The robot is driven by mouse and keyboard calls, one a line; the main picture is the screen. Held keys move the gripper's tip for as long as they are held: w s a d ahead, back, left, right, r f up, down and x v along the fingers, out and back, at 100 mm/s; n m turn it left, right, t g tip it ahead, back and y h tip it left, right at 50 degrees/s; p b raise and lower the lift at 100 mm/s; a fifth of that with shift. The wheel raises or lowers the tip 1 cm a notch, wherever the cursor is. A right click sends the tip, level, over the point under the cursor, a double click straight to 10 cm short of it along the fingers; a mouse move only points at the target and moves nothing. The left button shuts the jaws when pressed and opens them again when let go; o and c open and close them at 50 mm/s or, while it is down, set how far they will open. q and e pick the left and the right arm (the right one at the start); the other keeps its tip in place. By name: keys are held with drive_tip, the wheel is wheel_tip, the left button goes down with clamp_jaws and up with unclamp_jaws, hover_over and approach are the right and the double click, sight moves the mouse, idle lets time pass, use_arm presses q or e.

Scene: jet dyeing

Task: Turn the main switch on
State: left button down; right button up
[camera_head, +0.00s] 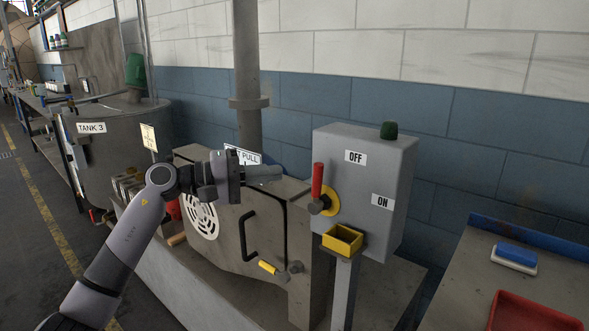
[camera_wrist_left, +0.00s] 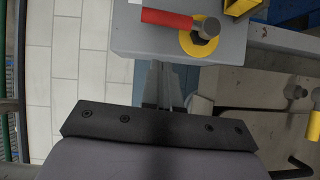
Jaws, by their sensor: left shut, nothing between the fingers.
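The main switch has a red handle (camera_head: 317,182) on a yellow round plate (camera_head: 329,201), on the front of a grey box (camera_head: 378,170). The handle points up, by the OFF label (camera_head: 355,157); the ON label (camera_head: 382,201) is lower right. My left gripper (camera_head: 281,173) is left of the handle, apart from it, shut and empty. In the left wrist view the red handle (camera_wrist_left: 167,18) lies sideways at the top, beyond the shut fingers (camera_wrist_left: 165,90). My right gripper is not in view.
A yellow open holder (camera_head: 343,239) sticks out below the switch. A machine with a black door handle (camera_head: 247,236) stands below my left arm. A bench with a red tray (camera_head: 532,312) and a blue-topped block (camera_head: 515,256) is at the right.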

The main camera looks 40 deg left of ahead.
sight(317, 187)
use_arm(q)
drive_tip(key=d, duration=0.1)
drive_tip(key=w+d+p, duration=0.1)
drive_tip(key=d, duration=0.1)
drive_tip(key=w+d+p, duration=0.1)
drive_tip(key=d, duration=0.1)
drive_tip(key=shift+d+f, duration=0.1)
drive_tip(key=shift+f, duration=0.1)
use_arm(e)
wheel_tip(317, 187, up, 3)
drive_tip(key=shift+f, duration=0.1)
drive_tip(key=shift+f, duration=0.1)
use_arm(q)
drive_tip(key=shift+s+d+r+m+b, duration=0.1)
drive_tip(key=shift+d+m+b, duration=0.05)
drive_tip(key=shift+m+b, duration=0.2)
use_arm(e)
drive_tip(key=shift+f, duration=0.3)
